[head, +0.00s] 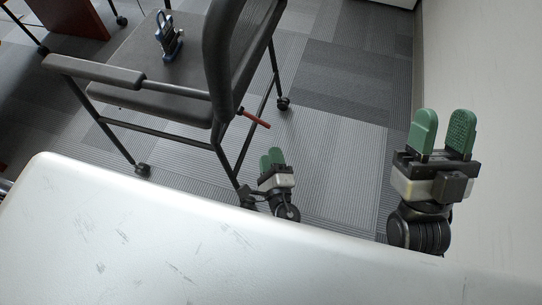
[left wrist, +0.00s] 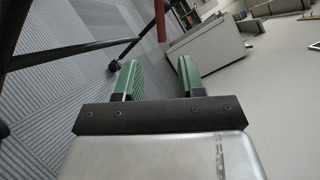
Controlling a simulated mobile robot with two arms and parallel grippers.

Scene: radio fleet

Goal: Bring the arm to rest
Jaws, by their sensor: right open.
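My left gripper (head: 272,160) is low beside the chair's back legs, near the middle of the head view. Its green fingers stand apart with nothing between them in the left wrist view (left wrist: 160,78). My right gripper (head: 443,133) is raised at the right of the head view, close to the pale wall. Its green fingers point up, are open and hold nothing. Most of both arms is hidden below the white surface in front.
A dark office chair (head: 165,95) stands left of my left gripper, with a blue and black device (head: 168,40) upright on its seat. A red bar (head: 256,119) sticks out near its backrest. A pale wall (head: 490,110) bounds the right. Carpet (head: 335,150) between the grippers is clear.

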